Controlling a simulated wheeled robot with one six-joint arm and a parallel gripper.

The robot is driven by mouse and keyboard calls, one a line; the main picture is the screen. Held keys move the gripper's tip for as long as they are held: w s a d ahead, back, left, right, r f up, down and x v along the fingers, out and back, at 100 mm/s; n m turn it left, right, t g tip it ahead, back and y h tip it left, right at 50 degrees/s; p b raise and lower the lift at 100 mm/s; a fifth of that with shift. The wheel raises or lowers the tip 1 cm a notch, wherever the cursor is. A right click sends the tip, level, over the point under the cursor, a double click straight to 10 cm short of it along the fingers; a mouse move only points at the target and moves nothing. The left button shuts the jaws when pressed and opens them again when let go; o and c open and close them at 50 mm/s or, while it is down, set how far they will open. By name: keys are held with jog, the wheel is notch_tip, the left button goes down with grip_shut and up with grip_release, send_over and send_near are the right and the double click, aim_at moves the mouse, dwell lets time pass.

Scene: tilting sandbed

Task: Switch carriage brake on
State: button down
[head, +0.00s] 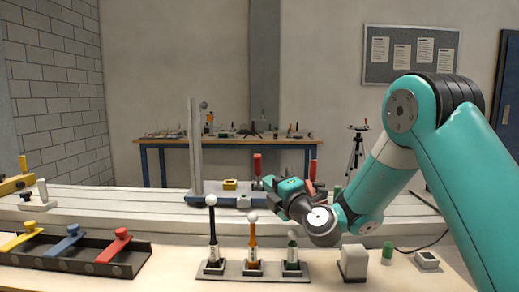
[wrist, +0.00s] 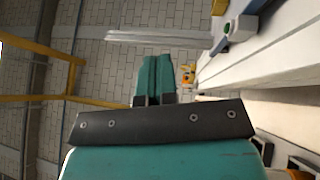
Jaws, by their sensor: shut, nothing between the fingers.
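My gripper (head: 270,183) is shut and empty, turned left in front of the carriage (head: 205,199) on the long pale bed. Its teal fingers also show pressed together in the wrist view (wrist: 155,72). A red-handled lever (head: 257,164) stands upright just behind the gripper. Another red handle (head: 312,170) shows behind the wrist. Three ball-topped levers stand on a front plate: black (head: 212,230), orange (head: 253,238) and green (head: 292,250). I see no readable label that tells which part is the brake.
A tall grey mast (head: 195,145) rises from the carriage, beside a yellow block (head: 230,184). A dark rack (head: 90,262) with yellow, blue and red handles lies front left. A pale box (head: 353,262) and a green knob (head: 388,250) stand front right.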

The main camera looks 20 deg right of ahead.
aim_at(258, 171)
jog(key=w+r+p, duration=0.2)
jog(key=w+p, duration=0.7)
jog(key=w, duration=0.1)
jog(key=shift+w+r, duration=0.15)
jog(key=shift+r, duration=0.1)
